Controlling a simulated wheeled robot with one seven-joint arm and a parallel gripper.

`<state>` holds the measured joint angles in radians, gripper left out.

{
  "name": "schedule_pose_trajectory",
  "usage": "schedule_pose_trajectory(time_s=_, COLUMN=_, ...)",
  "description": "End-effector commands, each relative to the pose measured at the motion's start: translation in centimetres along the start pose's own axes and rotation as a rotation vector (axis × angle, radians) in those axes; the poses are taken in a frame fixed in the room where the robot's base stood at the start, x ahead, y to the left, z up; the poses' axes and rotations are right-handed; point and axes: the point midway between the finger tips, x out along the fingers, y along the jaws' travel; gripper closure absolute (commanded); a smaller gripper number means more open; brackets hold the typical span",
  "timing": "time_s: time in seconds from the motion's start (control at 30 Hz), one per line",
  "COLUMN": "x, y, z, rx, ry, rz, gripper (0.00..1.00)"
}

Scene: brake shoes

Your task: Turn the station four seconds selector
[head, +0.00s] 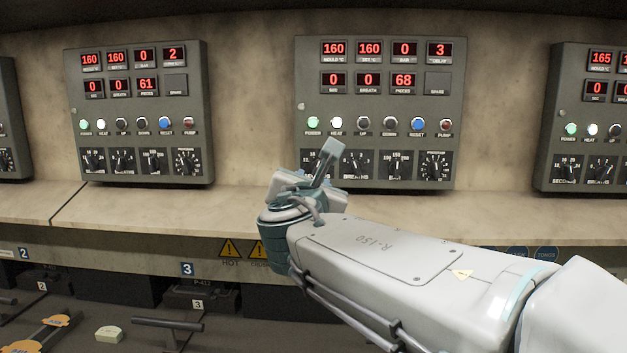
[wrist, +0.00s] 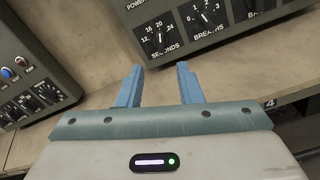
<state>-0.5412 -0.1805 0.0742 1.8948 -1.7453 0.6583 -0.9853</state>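The station four panel (head: 380,110) is the grey box at the centre of the head view. A "4" label (wrist: 270,103) shows below it in the wrist view. Its seconds selector (wrist: 159,39) is a black dial marked 12 to 24 with a pointer knob. In the head view my gripper partly hides this dial. My gripper (head: 316,163) is in front of the panel's lower left. In the wrist view my gripper (wrist: 160,68) is open, its two blue fingers apart with nothing between them. The seconds dial lies beyond the fingertips, apart from them.
The breaths selector (wrist: 207,17) sits right of the seconds dial. A ledge (head: 500,205) runs below the panels. Similar panels stand at left (head: 140,110) and right (head: 590,120). Handles (head: 165,323) and a pale block (head: 108,334) are low at left.

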Motion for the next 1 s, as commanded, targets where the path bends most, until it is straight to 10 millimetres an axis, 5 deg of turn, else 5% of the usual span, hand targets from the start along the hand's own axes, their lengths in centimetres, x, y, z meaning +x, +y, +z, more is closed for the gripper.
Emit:
schedule_pose_trajectory(time_s=0.23, x=-2.6, y=0.0, z=0.0, rx=0.0, ry=0.0, rz=0.0, gripper=0.67)
schedule_pose_trajectory(time_s=0.7, x=-2.9, y=-0.2, z=-0.1, rx=0.007, ry=0.003, rz=-0.006, gripper=0.67)
schedule_pose_trajectory(time_s=0.87, x=-2.7, y=-6.4, z=-2.4, rx=0.244, ry=0.076, rz=-0.177, gripper=0.67)
schedule_pose_trajectory(time_s=1.0, x=-4.0, y=-13.8, z=-6.0, rx=0.578, ry=0.134, rz=-0.419, gripper=0.67)
